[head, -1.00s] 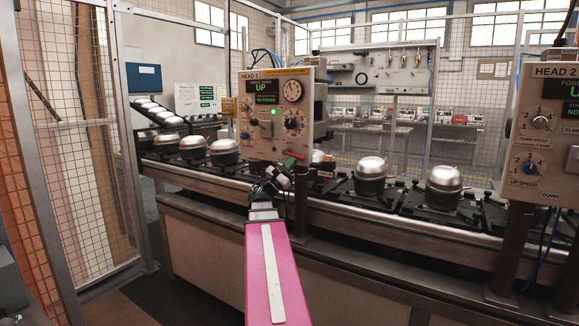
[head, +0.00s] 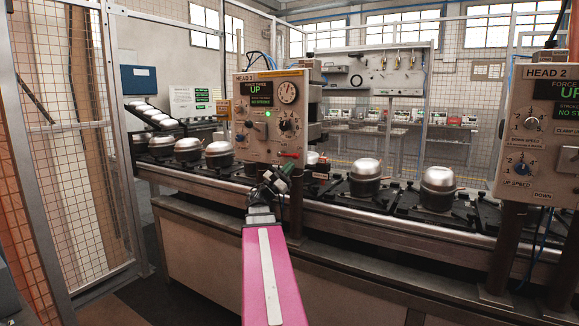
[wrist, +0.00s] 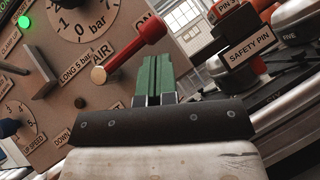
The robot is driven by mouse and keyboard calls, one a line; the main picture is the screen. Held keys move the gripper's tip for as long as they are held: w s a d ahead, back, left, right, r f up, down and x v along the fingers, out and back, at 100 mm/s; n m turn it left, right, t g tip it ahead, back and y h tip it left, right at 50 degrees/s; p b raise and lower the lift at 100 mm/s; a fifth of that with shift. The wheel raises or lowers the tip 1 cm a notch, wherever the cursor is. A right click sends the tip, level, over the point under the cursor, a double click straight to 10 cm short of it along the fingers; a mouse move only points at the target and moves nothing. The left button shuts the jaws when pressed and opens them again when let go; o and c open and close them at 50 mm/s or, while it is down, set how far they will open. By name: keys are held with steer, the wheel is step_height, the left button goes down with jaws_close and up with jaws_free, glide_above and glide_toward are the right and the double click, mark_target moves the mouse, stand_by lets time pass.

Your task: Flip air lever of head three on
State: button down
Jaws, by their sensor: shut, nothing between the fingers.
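The head three panel (head: 245,148) stands at the middle of the line, its screen showing "UP". Its air lever (head: 289,155) is a red handle low on the panel's right side. In the wrist view the lever (wrist: 140,48) runs from a brass-coloured round end up and right to its red tip, beside the "AIR" and "ON" lettering. My gripper (head: 287,169), with green fingers, is just below the lever. In the wrist view the gripper (wrist: 157,72) is shut and empty, its tips just below and right of the handle. I cannot tell whether they touch it.
A "SAFETY PIN" block (wrist: 248,50) lies right of the fingers in the wrist view. The conveyor (head: 340,210) carries several silver compressors, one (head: 365,178) right of the panel. The head two panel (head: 545,130) stands at the far right. Wire fencing (head: 65,130) closes the left.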

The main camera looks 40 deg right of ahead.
steer(key=s+a+f, duration=0.3)
steer(key=a+f, duration=0.3)
steer(key=f, duration=0.3)
steer(key=shift+a+f, duration=0.2)
steer(key=shift+f, duration=0.15)
